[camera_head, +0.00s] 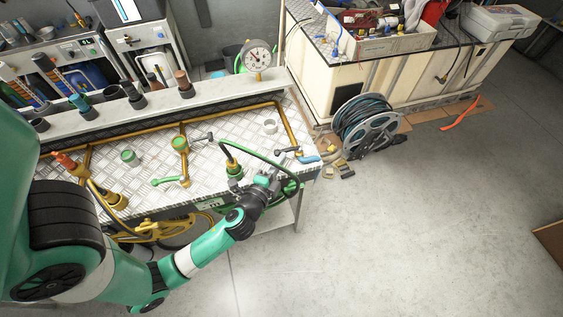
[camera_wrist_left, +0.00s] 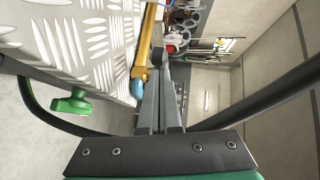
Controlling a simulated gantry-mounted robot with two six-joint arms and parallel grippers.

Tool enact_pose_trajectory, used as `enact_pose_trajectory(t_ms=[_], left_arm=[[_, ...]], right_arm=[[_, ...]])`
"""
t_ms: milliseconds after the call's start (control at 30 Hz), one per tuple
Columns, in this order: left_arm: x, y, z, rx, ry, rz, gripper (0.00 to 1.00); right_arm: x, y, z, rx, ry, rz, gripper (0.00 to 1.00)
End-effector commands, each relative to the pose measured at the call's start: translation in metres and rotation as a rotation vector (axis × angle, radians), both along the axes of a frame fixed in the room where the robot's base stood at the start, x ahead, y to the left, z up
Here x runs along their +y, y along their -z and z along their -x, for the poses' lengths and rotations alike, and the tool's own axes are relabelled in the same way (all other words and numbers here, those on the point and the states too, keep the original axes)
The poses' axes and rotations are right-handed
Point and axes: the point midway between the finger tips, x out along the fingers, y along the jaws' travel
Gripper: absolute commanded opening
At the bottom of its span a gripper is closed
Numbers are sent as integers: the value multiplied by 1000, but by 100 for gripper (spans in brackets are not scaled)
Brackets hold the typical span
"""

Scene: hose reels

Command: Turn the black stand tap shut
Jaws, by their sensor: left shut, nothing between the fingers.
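A tap with a dark lever (camera_head: 287,151) and a blue end (camera_head: 308,159) stands at the right end of the bench's brass pipe. Another dark-handled tap (camera_head: 203,138) stands further left along the bench. I cannot tell for sure which is the black stand tap. My left gripper (camera_head: 278,174) is shut and empty, reaching in close to the right-hand tap. In the left wrist view, its closed fingers (camera_wrist_left: 160,98) point toward a dark part beside a brass fitting with a blue end (camera_wrist_left: 137,87). Contact cannot be made out. My right gripper is not in view.
A hose reel (camera_head: 367,125) sits on the floor to the right. Open floor (camera_head: 420,220) lies at right front.

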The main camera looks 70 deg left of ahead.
Motion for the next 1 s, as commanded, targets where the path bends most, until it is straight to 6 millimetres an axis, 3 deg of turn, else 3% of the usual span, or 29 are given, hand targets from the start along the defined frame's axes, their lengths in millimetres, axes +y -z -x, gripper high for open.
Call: enact_pose_trajectory(t_ms=[767, 1000], left_arm=[[10, 3, 1, 2, -7, 1, 0], [-6, 1, 3, 0, -2, 1, 0]], right_arm=[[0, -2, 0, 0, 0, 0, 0], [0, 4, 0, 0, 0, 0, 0]])
